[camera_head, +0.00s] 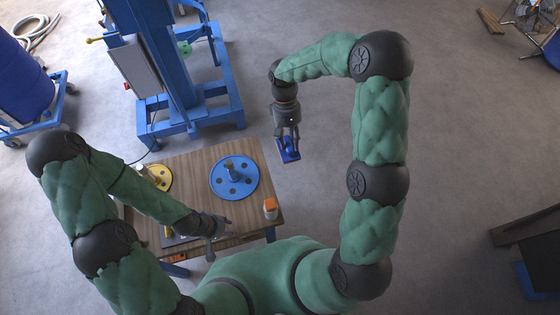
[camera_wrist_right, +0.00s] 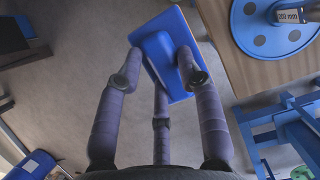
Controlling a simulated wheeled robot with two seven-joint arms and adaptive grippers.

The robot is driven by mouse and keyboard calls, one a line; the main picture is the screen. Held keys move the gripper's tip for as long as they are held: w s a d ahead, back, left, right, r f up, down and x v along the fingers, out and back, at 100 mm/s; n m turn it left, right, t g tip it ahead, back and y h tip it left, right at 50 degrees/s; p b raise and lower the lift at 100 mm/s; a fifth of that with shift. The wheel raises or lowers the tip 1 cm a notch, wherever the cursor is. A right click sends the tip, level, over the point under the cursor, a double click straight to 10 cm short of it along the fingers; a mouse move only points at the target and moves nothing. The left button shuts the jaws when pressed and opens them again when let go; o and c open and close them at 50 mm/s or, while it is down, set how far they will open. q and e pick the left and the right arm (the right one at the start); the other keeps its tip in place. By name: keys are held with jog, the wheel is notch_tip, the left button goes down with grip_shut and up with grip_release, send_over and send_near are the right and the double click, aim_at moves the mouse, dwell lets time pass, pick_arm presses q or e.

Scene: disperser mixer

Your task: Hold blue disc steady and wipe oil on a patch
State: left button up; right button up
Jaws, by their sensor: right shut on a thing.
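The blue disc (camera_head: 234,178) lies flat on the wooden table, with a ring of dark holes and a metal hub. It also shows at the top right of the right wrist view (camera_wrist_right: 274,24), its hub lettered with a size in mm. My right gripper (camera_head: 288,141) is shut on a blue wiping block (camera_head: 288,151), held off the table's right edge, apart from the disc. The block also shows between the fingers in the right wrist view (camera_wrist_right: 158,52). My left gripper (camera_head: 217,238) is low over the table's front edge; its finger state is unclear. No oil patch can be made out.
A yellow disc (camera_head: 157,177) lies at the table's left, partly behind my left arm. A small orange-capped bottle (camera_head: 270,208) stands at the table's (camera_head: 200,157) right front. A blue machine frame (camera_head: 190,105) stands behind.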

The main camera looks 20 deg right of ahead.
pick_arm(q)
jog(key=shift+s, duration=0.1)
pick_arm(e)
jog(key=shift+s, duration=0.1)
dwell(0.3)
send_over(255, 180)
notch_tip(255, 180, down, 11)
jog(key=shift+s+a+f, duration=0.1)
jog(key=shift+f, duration=2.5)
